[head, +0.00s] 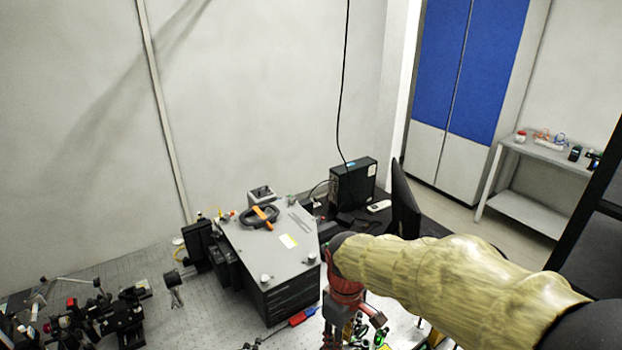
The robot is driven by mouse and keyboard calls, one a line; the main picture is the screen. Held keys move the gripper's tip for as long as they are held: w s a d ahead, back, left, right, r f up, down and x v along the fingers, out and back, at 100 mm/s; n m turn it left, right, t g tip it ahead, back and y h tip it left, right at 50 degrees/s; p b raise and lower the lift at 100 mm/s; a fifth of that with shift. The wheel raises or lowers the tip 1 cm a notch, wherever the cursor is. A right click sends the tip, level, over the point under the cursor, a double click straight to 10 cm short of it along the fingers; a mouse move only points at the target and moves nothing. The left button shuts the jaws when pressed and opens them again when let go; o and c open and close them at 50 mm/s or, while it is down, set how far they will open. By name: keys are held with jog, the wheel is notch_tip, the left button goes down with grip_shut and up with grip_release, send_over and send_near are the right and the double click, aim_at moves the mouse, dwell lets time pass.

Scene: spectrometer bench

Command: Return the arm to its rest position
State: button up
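My arm (450,285) reaches in from the lower right, covered in a yellowish sleeve. It ends over the optical bench (220,335) with a red wrist section. My gripper (342,325) hangs below the wrist, low in the picture and to the right of the grey spectrometer box (265,245). Its fingertips are small and mixed with the parts behind them, so I cannot tell whether it is open or holds anything.
An orange-and-black handled tool (260,216) lies on the box. A red screwdriver-like tool (300,318) lies beside it. Optical mounts (120,315) crowd the left. A black monitor (404,200) and dark computer case (353,183) stand behind. A side shelf (545,150) is far right.

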jog(key=s+d+m+t+b, duration=0.5)
jog(key=s+d+m+b, duration=0.4)
jog(key=s+d+b, duration=0.3)
jog(key=s+b, duration=0.1)
jog(key=s, duration=0.1)
jog(key=shift+s+r+m+t, duration=0.3)
jog(key=shift+s+r+t, duration=0.1)
